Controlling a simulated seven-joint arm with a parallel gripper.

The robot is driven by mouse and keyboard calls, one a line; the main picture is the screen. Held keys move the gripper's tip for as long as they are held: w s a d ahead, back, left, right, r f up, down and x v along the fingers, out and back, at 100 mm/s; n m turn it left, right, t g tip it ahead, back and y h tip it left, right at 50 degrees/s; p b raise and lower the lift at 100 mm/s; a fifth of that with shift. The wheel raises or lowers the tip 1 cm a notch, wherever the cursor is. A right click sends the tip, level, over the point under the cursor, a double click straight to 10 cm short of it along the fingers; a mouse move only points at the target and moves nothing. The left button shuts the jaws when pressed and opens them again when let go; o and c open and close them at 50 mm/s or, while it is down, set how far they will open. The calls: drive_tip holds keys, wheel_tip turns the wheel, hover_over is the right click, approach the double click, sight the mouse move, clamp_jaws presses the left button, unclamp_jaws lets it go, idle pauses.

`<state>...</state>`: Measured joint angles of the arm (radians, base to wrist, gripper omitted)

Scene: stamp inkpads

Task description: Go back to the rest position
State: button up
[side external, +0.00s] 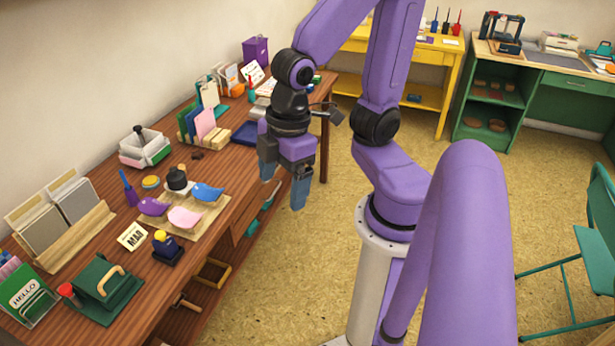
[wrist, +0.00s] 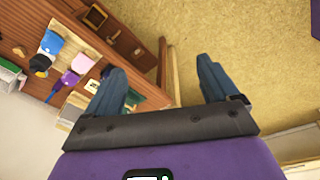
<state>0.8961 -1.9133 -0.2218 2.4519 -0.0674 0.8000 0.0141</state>
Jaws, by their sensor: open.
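My gripper (side external: 285,190) is open and empty. In the side external view it hangs in the air by the near edge of the wooden desk (side external: 222,229), with its fingers pointing down. In the wrist view the two blue-grey fingers of my gripper (wrist: 168,85) are spread apart with floor and the desk's edge beyond them. On the desk, a tan mat (side external: 165,232) carries blue, purple and pink inkpads, the pink one (side external: 185,219) nearest the front. A black stamp (side external: 177,178) with a round knob stands on a white base at the back of the mat.
A green box with a handle (side external: 100,288) is at the desk's left. Coloured folders (side external: 205,124) stand farther back. Open floor (side external: 300,270) lies right of the desk.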

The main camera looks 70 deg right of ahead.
drive_tip(key=shift+n+g, duration=0.3)
drive_tip(key=shift+g, duration=0.2)
drive_tip(key=s, duration=0.1)
drive_tip(key=s+d, duration=0.1)
drive_tip(key=s, duration=0.2)
drive_tip(key=shift+d+r, duration=0.1)
drive_tip(key=shift+d, duration=0.3)
idle(6.7)
